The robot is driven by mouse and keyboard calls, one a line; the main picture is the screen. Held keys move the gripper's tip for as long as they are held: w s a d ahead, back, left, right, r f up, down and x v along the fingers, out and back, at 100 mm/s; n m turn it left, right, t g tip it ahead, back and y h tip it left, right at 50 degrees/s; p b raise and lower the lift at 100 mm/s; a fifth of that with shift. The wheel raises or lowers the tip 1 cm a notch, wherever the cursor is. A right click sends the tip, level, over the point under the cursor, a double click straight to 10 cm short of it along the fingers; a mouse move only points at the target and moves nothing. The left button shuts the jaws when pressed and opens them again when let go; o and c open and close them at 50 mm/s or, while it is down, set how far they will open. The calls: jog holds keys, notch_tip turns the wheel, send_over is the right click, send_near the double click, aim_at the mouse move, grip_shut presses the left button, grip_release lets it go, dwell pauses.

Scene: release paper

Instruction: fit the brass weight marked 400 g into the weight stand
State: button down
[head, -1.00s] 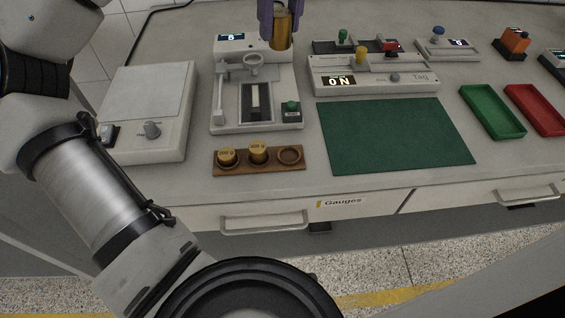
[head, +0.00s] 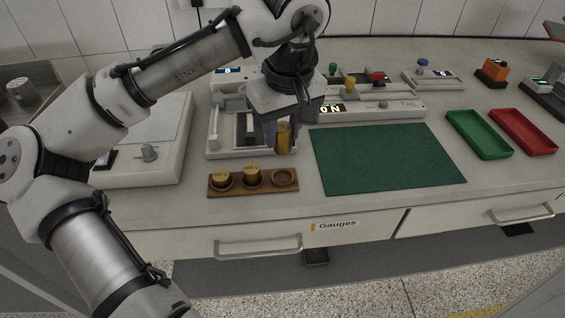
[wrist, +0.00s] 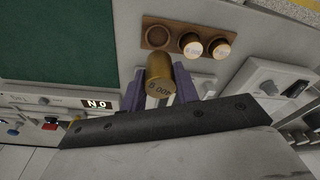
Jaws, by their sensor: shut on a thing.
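My gripper (head: 283,140) is shut on a brass weight (head: 284,138), its purple fingers on either side. In the wrist view the weight (wrist: 160,76) shows its marked top, which reads 400 g, between the fingers of my gripper (wrist: 160,92). The weight stand (head: 253,187) is a brown wooden block on the bench front, with the held weight above and behind its right end, apart from it. Two brass weights (head: 222,176) (head: 251,173) sit in its left and middle seats. Its right seat (head: 285,178) is empty; this round seat also shows in the wrist view (wrist: 157,36).
A white device with a slotted plate (head: 225,146) stands behind the stand. A white box with a knob (head: 165,125) is to the left. A green mat (head: 385,160) lies to the right, then green (head: 479,134) and red (head: 523,132) trays. The bench edge is close in front.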

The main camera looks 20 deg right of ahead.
aim_at(286, 131)
jog(key=shift+f, duration=4)
jog(key=shift+f, duration=0.15)
jog(key=c, duration=1.1)
grip_release()
jog(key=shift+o, duration=0.2)
jog(key=r, duration=0.4)
jog(key=s+r, duration=0.1)
jog(key=r, duration=0.7)
jog(key=shift+s+r, duration=0.1)
jog(key=shift+s, duration=0.3)
